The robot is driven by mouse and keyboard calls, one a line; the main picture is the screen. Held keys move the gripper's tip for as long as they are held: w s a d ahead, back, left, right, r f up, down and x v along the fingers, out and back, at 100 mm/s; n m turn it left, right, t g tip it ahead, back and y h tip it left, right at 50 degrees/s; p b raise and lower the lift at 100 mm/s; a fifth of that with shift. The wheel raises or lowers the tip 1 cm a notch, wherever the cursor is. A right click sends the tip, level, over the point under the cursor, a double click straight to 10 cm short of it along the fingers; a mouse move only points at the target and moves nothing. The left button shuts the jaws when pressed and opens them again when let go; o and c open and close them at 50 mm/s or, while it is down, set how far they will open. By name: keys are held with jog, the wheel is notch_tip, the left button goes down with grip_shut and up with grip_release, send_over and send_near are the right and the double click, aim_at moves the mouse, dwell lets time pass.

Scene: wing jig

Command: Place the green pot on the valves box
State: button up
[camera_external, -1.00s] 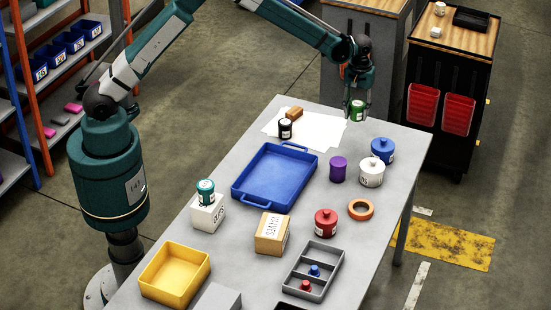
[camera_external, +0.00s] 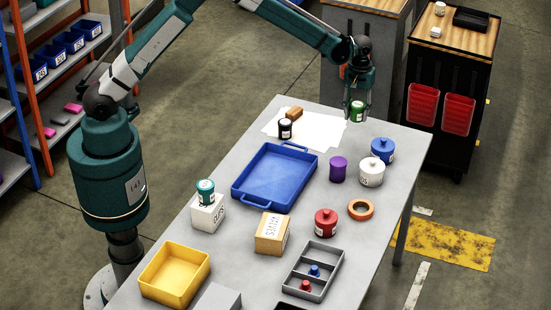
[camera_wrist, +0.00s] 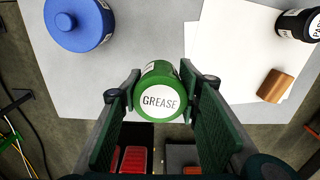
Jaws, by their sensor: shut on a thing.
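The green pot (camera_external: 357,111) is at the far end of the table, over or beside the white paper. In the wrist view the green pot (camera_wrist: 160,92) shows a white label reading GREASE and sits between my two fingers. My gripper (camera_external: 358,100) is shut on it; the gripper also shows in the wrist view (camera_wrist: 158,100). I cannot tell whether the pot touches the table. The valves box (camera_external: 272,234), a tan box with lettering on its top label, stands near the middle front of the table with nothing on it.
The blue tray (camera_external: 275,178) lies between the pot and the box. A black pot (camera_external: 285,128), purple pot (camera_external: 338,169), white pot (camera_external: 372,172), blue pot (camera_external: 382,150) and red pot (camera_external: 326,222) stand around it. A teal pot (camera_external: 205,191) stands on a white box (camera_external: 208,213).

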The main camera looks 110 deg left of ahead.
jog(key=w+d+r+m, duration=0.1)
jog(key=w+d+m, duration=0.1)
jog(key=d, duration=0.6)
jog(key=w+d+r+m, duration=0.1)
jog(key=w+d+r, duration=0.1)
jog(key=d, duration=0.5)
notch_tip(320, 180, up, 5)
jog(key=m, duration=1.3)
send_over(272, 226)
jog(key=shift+r+p, duration=0.1)
jog(key=shift+p, duration=0.2)
jog(key=shift+f, duration=2.9)
jog(key=shift+f+b, duration=0.35)
jog(key=shift+f, duration=1.75)
